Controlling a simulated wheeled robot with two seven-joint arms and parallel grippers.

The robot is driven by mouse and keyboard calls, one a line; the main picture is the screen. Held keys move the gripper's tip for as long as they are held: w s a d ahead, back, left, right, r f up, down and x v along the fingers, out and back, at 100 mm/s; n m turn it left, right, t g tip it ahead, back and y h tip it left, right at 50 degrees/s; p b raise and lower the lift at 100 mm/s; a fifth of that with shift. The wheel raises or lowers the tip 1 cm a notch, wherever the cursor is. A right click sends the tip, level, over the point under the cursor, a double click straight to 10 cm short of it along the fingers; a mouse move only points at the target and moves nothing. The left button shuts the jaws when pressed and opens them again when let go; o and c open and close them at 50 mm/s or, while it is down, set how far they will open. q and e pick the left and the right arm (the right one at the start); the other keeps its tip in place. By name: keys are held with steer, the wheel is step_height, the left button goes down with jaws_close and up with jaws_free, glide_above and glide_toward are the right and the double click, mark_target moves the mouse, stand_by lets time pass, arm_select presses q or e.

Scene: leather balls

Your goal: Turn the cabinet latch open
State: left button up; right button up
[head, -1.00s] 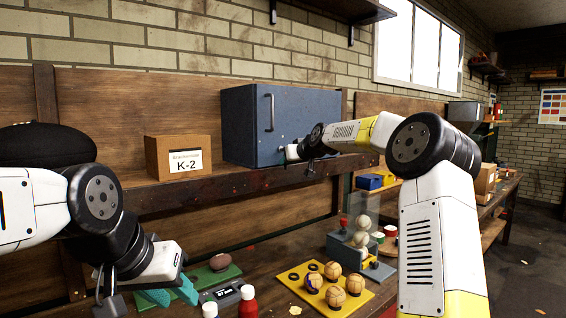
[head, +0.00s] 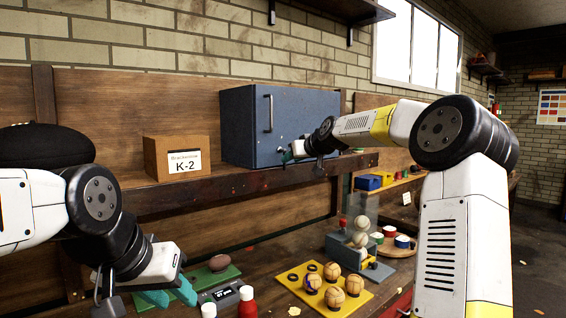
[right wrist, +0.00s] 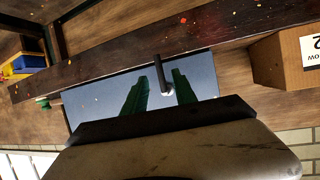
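The blue-grey cabinet (head: 300,128) stands on the wooden shelf, its door closed. A vertical bar handle (head: 269,113) is on the door. In the right wrist view, the dark latch lever (right wrist: 159,72) runs from a silver pivot (right wrist: 168,93) on the cabinet face (right wrist: 205,80). My right gripper (head: 286,155) is at the lower part of the door. In the right wrist view its green fingers (right wrist: 158,92) are apart, with the lever between them; I cannot tell whether either touches it. My left gripper (head: 169,292) is open and empty, low at the left over the bench.
A cardboard box (head: 177,157) marked K-2 stands left of the cabinet on the shelf (head: 230,184). The shelf front between box and cabinet is clear.

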steer(key=shift+v, duration=1.3)
steer(key=s+a+f+g+h, duration=0.1)
steer(key=s+a+f+g, duration=0.1)
steer(key=s, duration=0.6)
steer(key=s+a+f+g+h, duration=0.1)
steer(key=s+a+f, duration=0.1)
steer(key=s, duration=0.6)
steer(key=s+d+f+m+g, duration=0.1)
steer(key=s+f, duration=0.3)
steer(key=s, duration=0.6)
steer(key=s+d+f+m+g, duration=0.1)
steer(key=s+d+f, duration=0.2)
steer(key=s, duration=0.6)
steer(key=s+d+f+m+g+h, duration=0.1)
steer(key=s+f, duration=0.4)
steer(key=s, duration=0.5)
steer(key=shift+s+d+m, duration=0.35)
steer(key=shift+d+m, duration=0.05)
steer(key=shift+d, duration=0.05)
steer(key=shift+c, duration=0.2)
